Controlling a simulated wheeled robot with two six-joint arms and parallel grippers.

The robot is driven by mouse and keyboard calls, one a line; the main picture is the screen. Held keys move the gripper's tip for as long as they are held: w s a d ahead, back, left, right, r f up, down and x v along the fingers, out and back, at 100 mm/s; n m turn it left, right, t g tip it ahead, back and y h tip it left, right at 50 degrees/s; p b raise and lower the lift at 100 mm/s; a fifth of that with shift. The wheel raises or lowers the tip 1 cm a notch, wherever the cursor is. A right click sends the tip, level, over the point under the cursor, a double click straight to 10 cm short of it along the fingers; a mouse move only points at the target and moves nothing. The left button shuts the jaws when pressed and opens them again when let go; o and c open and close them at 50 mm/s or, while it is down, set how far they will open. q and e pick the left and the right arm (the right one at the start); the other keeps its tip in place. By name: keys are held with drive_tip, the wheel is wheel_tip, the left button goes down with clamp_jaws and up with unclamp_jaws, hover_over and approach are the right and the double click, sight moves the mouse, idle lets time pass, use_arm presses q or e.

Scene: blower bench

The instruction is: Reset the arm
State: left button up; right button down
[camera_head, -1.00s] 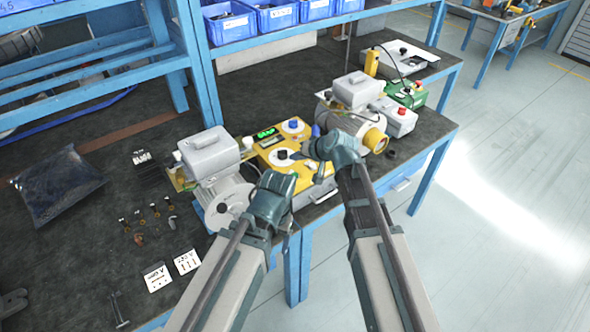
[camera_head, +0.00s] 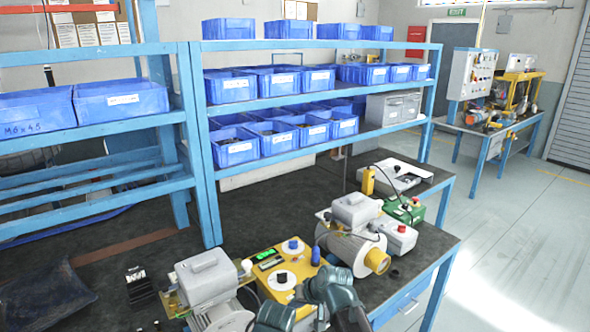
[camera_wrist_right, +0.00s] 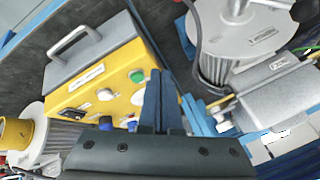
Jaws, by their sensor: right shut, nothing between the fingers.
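My left gripper's fingers cannot be made out in either view.
Near my arms stand a yellow test unit (camera_head: 285,285), a grey motor (camera_head: 208,280) and a yellow-ended blower motor (camera_head: 352,250). A green box (camera_head: 404,210) stands further back. Blue shelves (camera_head: 300,97) hold several blue bins. Floor (camera_head: 510,235) is clear at right.

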drive_tip(key=s+d+f+n+g+h, duration=0.1)
drive_tip(key=s+d+f+g+h, duration=0.1)
drive_tip(key=s, duration=0.8)
drive_tip(key=s+d+f+n+g+h, duration=0.1)
drive_tip(key=s+d+n+g+h, duration=0.1)
drive_tip(key=s, duration=0.7)
drive_tip(key=shift+s+d+f+g+h, duration=0.35)
drive_tip(key=shift+d+g+h, duration=0.25)
drive_tip(key=shift+d+h, duration=0.5)
